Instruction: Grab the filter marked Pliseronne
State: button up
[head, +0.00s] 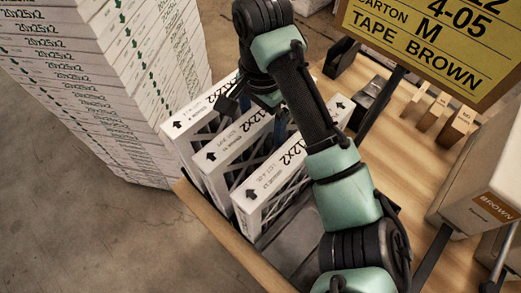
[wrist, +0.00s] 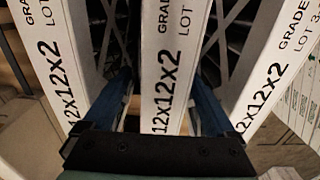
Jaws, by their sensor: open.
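Three white-framed pleated filters stand on edge, side by side, in an open carton (head: 228,240): a left one (head: 184,121), a middle one (head: 213,157) and a right one (head: 252,192). Their edges read 12x12x2; the small print is too fine to read in the head view, so I cannot tell which is marked Pliseronne. My gripper (head: 262,117) is over the filters. In the wrist view my gripper (wrist: 161,84) is open, with one blue finger on each side of the middle filter (wrist: 163,50), in the gaps to its neighbours (wrist: 40,55) and (wrist: 265,95).
A tall stack of white filter boxes (head: 110,90) stands behind at left. A wooden bench (head: 400,150) with small blocks lies at right, with a yellow sign (head: 435,35) above it and a brown-labelled box (head: 480,190) at the right edge. Bare floor shows at lower left.

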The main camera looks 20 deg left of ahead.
aim_at(260, 152)
jog(key=shift+a+f, duration=0.25)
jog(key=shift+f, duration=0.75)
jog(key=shift+w+d+f, duration=0.1)
jog(key=shift+f, duration=0.85)
grip_shut()
